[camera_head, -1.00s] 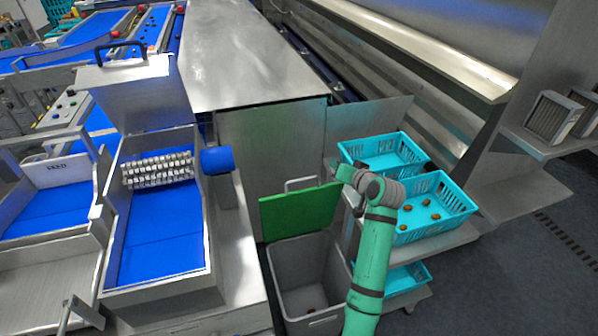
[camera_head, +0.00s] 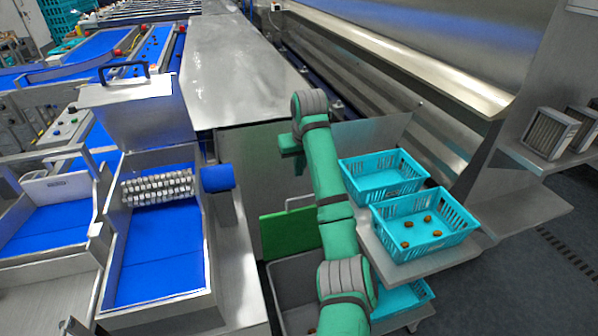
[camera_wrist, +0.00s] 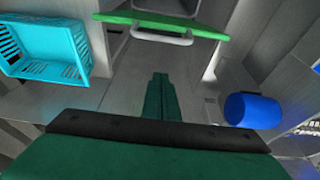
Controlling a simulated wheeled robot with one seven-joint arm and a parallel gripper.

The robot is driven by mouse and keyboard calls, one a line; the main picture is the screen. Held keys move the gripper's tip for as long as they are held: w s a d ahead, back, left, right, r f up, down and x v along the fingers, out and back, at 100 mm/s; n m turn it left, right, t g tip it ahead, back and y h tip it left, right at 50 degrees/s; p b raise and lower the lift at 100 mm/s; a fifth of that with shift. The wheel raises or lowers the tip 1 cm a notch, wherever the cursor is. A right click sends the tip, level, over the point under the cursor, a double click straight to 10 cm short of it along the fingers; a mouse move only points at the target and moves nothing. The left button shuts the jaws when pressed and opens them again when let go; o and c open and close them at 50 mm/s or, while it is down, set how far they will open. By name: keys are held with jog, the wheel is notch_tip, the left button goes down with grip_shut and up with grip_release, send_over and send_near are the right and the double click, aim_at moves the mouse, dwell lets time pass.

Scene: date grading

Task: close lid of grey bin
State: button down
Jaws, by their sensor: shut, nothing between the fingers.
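The grey bin (camera_head: 288,283) stands on the floor at the lower middle of the head view, partly hidden by my arm. Its green lid (camera_head: 288,233) stands raised, tilted up at the bin's back edge, so the bin is open. A grey bar handle (camera_wrist: 162,35) shows beside the lid (camera_wrist: 170,20) at the top of the wrist view. My gripper (camera_wrist: 160,80) is shut and empty. It is apart from the lid, above and behind it in the head view, near the metal cabinet. Some brown pieces lie in the bin.
Turquoise crates (camera_head: 425,222) with a few dates stand on a metal shelf right of my arm; one also shows in the wrist view (camera_wrist: 45,45). A blue roller (camera_head: 217,178) juts out left of the bin. A steel cabinet top (camera_head: 240,70) lies behind.

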notch_tip(320, 180, down, 7)
jog(key=s, duration=0.1)
jog(key=shift+s+d, duration=0.25)
dwell(0.5)
jog(key=shift+w+f, duration=0.1)
